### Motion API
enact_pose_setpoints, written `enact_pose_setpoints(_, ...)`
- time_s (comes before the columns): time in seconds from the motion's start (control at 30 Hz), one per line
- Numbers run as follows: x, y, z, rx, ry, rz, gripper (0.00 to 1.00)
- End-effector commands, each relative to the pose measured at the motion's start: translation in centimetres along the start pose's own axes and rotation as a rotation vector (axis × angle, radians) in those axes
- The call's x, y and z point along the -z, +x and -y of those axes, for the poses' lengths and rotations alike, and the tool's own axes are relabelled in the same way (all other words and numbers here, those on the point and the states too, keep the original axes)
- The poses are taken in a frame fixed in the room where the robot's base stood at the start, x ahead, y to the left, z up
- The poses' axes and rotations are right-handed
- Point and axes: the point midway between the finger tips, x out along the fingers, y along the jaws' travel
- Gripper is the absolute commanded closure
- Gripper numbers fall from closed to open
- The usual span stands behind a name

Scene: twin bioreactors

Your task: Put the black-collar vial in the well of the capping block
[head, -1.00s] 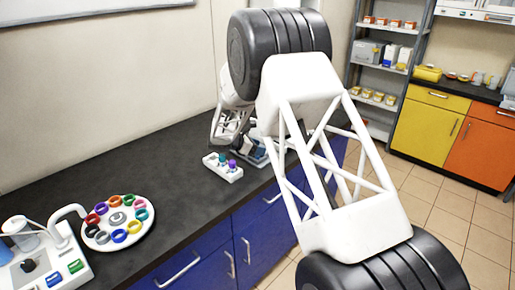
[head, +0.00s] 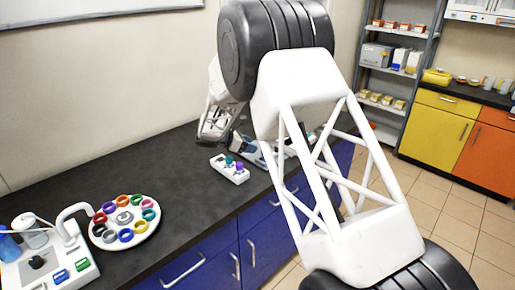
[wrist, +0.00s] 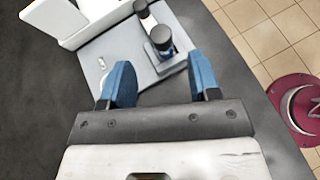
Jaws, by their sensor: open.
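In the wrist view, my gripper (wrist: 159,70) has its two blue fingers spread, with nothing held between them. Just beyond the fingertips, a dark-topped cylinder with a blue band (wrist: 161,40) stands at a small grey block on a pale grey device (wrist: 120,58). I cannot tell for sure whether it is the black-collar vial or whether the grey block is the capping block. A second dark round top (wrist: 141,8) shows at the upper edge. In the head view, my arm hides most of this area.
A white rack (head: 232,176) with teal and purple tops stands on the black bench. A round carousel of coloured rings (head: 124,217) and a white device with coloured buttons (head: 45,275) are at left. In the wrist view, the bench edge and a maroon round object (wrist: 297,105) lie right.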

Motion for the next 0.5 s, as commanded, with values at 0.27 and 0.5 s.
enact_pose_setpoints(0.27, 0.1, -3.3, 0.0, -0.001, -0.001, 0.000, 0.44)
enact_pose_setpoints(0.5, 0.0, -4.0, 0.0, 0.001, 0.000, 0.000, 0.44)
